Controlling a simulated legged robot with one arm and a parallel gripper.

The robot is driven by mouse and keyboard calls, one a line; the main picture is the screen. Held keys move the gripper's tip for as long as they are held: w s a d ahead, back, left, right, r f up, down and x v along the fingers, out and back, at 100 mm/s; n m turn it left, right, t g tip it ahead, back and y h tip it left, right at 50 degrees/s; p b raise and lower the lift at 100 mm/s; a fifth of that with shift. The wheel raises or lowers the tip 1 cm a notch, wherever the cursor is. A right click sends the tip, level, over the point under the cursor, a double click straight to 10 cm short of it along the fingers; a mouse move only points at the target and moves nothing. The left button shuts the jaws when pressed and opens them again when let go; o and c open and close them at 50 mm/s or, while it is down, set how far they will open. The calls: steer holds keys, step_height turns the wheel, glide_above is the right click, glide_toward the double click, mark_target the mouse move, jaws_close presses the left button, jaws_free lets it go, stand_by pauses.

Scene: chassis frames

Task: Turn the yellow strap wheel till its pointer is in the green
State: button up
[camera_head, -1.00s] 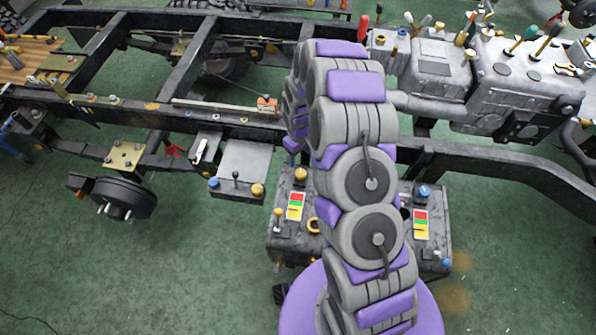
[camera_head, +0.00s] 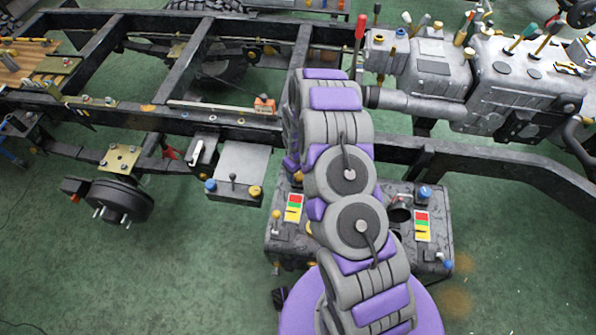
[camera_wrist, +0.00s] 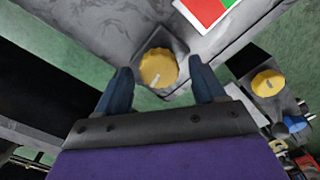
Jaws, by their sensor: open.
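The yellow strap wheel (camera_wrist: 157,66) has a scalloped rim and sits on a grey tank top in the wrist view. A pale pointer mark on it points down and slightly left in that view, towards my palm. My gripper (camera_wrist: 160,68) is open, with one dark blue finger on either side of the wheel. Gaps show at both sides, and I cannot tell the height between fingers and wheel. A red and green label (camera_wrist: 207,10) is partly in view beyond the wheel. In the head view my arm hides most of the wheel and gripper.
The grey tank (camera_head: 435,262) also carries a second colour label (camera_head: 421,226) and a blue cap (camera_head: 424,193). A box with another yellow knob (camera_head: 255,191) and a blue knob (camera_head: 210,186) stands left of it. The dark chassis rail (camera_head: 250,130) runs behind.

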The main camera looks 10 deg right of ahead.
steer(key=c, duration=1.1)
steer(key=shift+o, duration=0.2)
steer(key=shift+r+m+p, duration=0.1)
steer(key=shift+m+p, duration=0.2)
steer(key=shift+p, duration=0.15)
steer(key=m+p, duration=0.3)
steer(key=shift+d+r+p, duration=0.1)
steer(key=shift+p, duration=0.25)
steer(key=shift+m+p, duration=1.4)
steer(key=shift+m, duration=0.2)
steer(key=shift+f, duration=0.2)
steer(key=o, duration=1.1)
steer(key=shift+c, duration=0.2)
steer(key=shift+r, duration=0.1)
